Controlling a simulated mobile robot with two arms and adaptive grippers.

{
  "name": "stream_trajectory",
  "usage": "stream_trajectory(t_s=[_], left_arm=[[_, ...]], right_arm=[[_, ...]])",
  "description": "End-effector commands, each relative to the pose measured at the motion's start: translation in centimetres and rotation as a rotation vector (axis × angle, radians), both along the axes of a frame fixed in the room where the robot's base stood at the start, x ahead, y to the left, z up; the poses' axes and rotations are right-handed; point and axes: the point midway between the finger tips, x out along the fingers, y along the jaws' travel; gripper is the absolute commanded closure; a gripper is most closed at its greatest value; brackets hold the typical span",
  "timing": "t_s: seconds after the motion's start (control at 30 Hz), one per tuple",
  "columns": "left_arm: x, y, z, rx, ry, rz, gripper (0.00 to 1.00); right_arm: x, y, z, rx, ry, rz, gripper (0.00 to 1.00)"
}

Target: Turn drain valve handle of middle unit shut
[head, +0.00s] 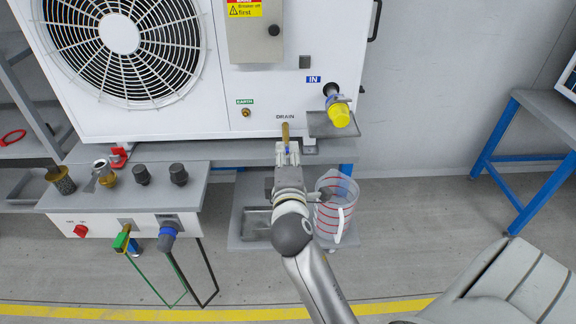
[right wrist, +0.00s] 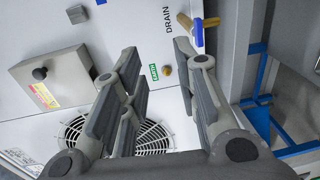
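The unit (head: 180,118) with the big fan fills the upper left of the head view. Its brass drain valve (head: 285,131) sticks out below the DRAIN label. In the right wrist view the brass valve (right wrist: 184,21) and blue handle (right wrist: 198,32) are just beyond the tip of the right-hand finger. My right gripper (right wrist: 157,50) is open, with nothing seen between its fingers. My left gripper is not in view.
A clear jug (head: 335,205) with red marks and a metal tray (head: 257,223) are below the valve. A yellow-capped IN fitting (head: 338,112) and a grey drip tray (head: 318,126) are to its right. A grey bench (head: 110,195) with fittings stands left.

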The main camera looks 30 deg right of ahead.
Motion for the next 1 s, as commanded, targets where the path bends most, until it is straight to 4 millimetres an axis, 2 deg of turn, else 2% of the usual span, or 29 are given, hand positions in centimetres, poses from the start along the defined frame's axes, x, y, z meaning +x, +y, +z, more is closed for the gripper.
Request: stream_trajectory(t_s=[0.5, 1.0], left_arm=[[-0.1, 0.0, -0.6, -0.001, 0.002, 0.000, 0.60], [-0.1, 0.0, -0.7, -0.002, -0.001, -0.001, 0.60]], right_arm=[[-2.8, 1.8, 0.0, 0.001, 0.000, 0.000, 0.71], [-2.9, 1.8, 0.1, 0.000, 0.001, -0.001, 0.71]])
